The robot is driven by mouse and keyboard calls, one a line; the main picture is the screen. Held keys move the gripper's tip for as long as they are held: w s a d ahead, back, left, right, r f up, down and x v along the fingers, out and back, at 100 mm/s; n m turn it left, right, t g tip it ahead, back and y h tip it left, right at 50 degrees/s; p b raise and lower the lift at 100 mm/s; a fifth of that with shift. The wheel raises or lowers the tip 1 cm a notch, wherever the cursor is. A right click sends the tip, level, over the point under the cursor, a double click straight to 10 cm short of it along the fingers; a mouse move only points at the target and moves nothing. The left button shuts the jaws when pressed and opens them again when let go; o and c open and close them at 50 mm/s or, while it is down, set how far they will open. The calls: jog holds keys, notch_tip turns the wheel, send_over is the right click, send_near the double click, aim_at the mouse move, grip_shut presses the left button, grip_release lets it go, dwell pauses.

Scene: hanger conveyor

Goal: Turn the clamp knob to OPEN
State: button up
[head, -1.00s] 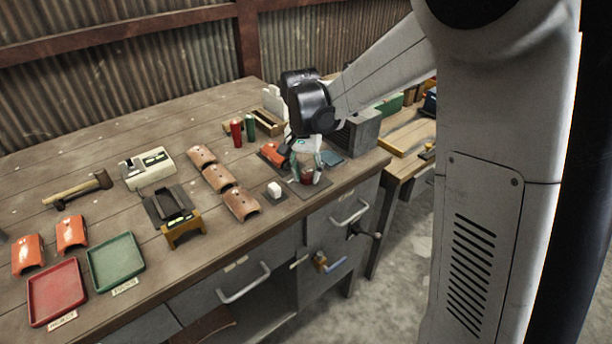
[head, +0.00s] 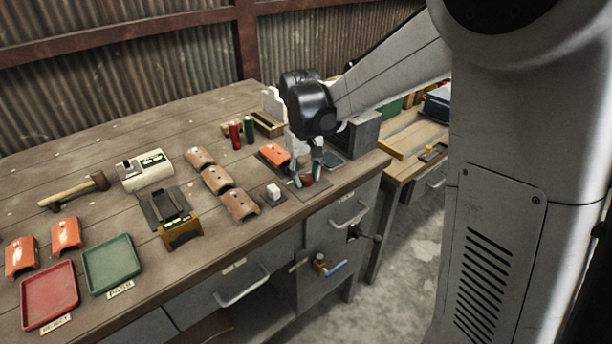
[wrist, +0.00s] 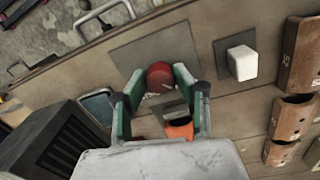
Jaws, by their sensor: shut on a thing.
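The clamp knob (wrist: 158,72) is a round red knob on a dark grey plate (wrist: 130,54), in the middle of the wrist view. A short pale line shows on its top. In the head view the red knob (head: 307,180) sits near the bench's front right edge, partly hidden by my fingers. My gripper (wrist: 159,79) has one green-padded finger on each side of the knob and is shut on it; in the head view my gripper (head: 307,176) points down at it. I cannot read an OPEN mark.
A white block (head: 273,192) on a small plate stands just left of the knob. An orange curved piece (head: 274,155) and a dark flat tray (head: 333,160) lie behind. A grey vented box (head: 362,133) stands right. Brown curved pieces (head: 240,204) lie further left.

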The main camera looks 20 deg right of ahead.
aim_at(304, 178)
jog(key=shift+o, duration=0.2)
jog(key=shift+n, duration=0.3)
jog(key=o, duration=1.1)
jog(key=r, duration=1.2)
jog(key=shift+a, duration=0.3)
jog(key=shift+s, duration=0.1)
